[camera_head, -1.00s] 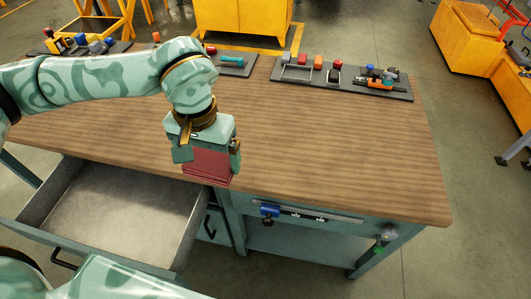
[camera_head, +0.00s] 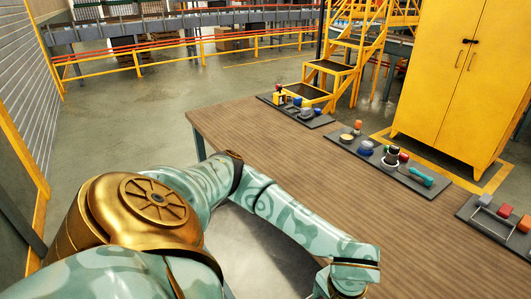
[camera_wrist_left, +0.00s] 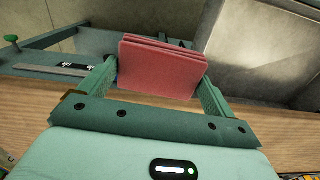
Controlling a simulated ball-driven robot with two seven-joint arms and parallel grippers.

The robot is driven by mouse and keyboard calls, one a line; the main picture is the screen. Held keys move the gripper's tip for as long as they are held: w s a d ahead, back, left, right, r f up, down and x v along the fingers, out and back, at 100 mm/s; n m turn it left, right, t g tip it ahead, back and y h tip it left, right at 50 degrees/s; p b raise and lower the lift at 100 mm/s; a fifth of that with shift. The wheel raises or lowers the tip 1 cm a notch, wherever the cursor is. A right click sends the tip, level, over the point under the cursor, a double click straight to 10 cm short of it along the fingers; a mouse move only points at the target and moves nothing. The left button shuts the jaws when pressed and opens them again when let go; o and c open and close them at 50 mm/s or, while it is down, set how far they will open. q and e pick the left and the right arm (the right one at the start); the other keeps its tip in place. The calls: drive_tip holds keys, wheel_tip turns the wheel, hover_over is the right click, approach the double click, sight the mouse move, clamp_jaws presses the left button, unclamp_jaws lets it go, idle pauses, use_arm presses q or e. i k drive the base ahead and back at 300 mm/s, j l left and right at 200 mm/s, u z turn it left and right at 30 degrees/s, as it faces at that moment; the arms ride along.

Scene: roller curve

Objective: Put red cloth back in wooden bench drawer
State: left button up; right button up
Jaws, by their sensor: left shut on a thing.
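The red cloth (camera_wrist_left: 160,72), folded in flat layers, is held between the two fingers of my left gripper (camera_wrist_left: 155,82) in the left wrist view. The open drawer (camera_wrist_left: 262,48), with a bare grey metal interior, shows behind and to the right of the cloth. The cloth is clear of the drawer's inside, near the front edge of the wooden bench (camera_wrist_left: 32,98). In the head view, part of the drawer's pale interior (camera_head: 255,255) shows below my left arm. The gripper and the cloth are below that picture's edge. My right gripper is in neither current view.
The bench top (camera_head: 400,235) is clear in its middle. Grey tool trays (camera_head: 300,112) lie along its far edge, with another tray of tools (camera_head: 400,180) beside them. A yellow cabinet (camera_head: 460,80) stands behind the bench. Yellow steps (camera_head: 340,60) stand farther back.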

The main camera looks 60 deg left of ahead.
sight(262, 280)
drive_tip(key=k+j+z, duration=0.15)
drive_tip(key=j, duration=0.35)
drive_tip(key=j+z, duration=0.2)
drive_tip(key=j, duration=0.25)
drive_tip(key=k+j+z, duration=0.15)
drive_tip(key=j, duration=0.3)
drive_tip(key=k+j+z, duration=0.15)
drive_tip(key=j, duration=0.3)
drive_tip(key=k+j+z, duration=0.2)
drive_tip(key=j, duration=0.2)
drive_tip(key=k+j+z, duration=0.15)
drive_tip(key=j, duration=0.25)
drive_tip(key=k, duration=0.1)
